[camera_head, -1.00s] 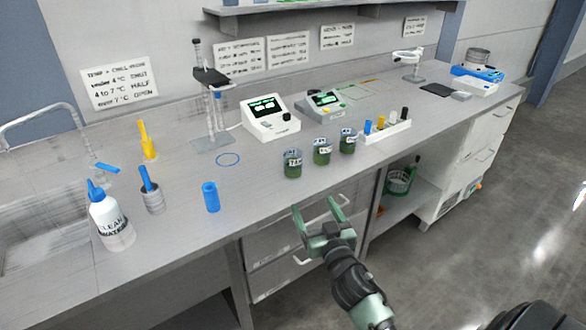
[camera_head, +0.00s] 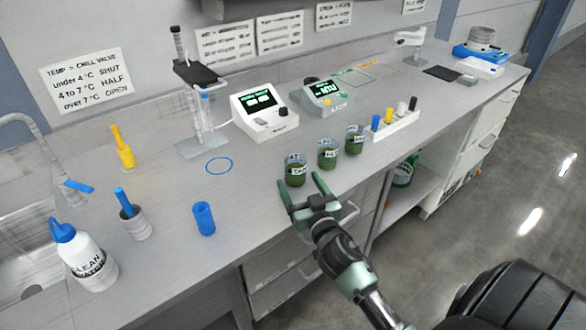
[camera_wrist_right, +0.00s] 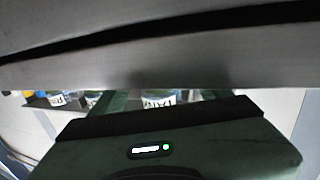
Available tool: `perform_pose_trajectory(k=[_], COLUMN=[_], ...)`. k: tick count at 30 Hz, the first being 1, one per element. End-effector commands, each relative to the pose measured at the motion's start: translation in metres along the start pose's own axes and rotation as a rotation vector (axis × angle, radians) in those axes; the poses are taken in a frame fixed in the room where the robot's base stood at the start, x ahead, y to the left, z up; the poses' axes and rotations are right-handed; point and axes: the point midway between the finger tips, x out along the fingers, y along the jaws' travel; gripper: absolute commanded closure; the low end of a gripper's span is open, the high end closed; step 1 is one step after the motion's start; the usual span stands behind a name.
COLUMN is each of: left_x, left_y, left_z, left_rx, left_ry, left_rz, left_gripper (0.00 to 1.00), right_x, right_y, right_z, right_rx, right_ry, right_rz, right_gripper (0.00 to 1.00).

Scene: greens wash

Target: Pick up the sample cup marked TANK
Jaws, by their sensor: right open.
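Three clear sample cups with green contents stand in a slanting row near the bench's front edge. The leftmost cup (camera_head: 296,172) has a white label that appears to read TANK; it also shows in the right wrist view (camera_wrist_right: 158,97), partly hidden. The middle cup (camera_head: 328,155) and the farthest cup (camera_head: 354,141) have labels too small to read surely. My right gripper (camera_head: 301,184) is open and empty, its fingertips at the near side of the leftmost cup. I cannot tell whether they touch it. My left gripper is not in view.
A white rack (camera_head: 392,126) with coloured pieces stands right of the cups. Two meters (camera_head: 264,113) (camera_head: 328,97) stand behind. A blue cylinder (camera_head: 203,219), a metal holder (camera_head: 133,222) and a wash bottle (camera_head: 84,255) are at left. Bench around the blue ring (camera_head: 219,166) is clear.

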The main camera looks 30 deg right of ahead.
Motion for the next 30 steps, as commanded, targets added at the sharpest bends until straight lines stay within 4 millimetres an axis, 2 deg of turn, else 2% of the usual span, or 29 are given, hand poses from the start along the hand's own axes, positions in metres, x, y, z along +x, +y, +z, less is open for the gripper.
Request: perform_pose_trajectory(k=[6, 11, 15, 23, 24, 30], left_x=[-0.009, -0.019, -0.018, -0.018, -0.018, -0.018], left_y=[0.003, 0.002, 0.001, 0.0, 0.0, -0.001], left_z=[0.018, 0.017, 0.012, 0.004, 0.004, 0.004], left_rx=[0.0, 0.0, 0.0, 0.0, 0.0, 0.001], left_ry=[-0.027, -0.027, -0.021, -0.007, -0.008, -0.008], left_rz=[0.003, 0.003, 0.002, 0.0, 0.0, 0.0], left_gripper=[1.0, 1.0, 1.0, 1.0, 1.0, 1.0], right_x=[0.026, 0.051, 0.066, 0.07, 0.07, 0.07], right_y=[0.001, 0.004, 0.003, 0.003, 0.003, 0.003], right_z=[-0.006, -0.014, -0.01, -0.008, -0.008, -0.008], right_rx=[-0.001, -0.002, 0.001, 0.0, 0.0, 0.001], right_ry=[0.003, 0.004, 0.002, 0.001, 0.001, 0.001], right_rz=[0.0, 0.0, -0.001, 0.0, 0.0, 0.0], right_gripper=[0.23, 0.23, 0.23, 0.23, 0.26, 0.81])
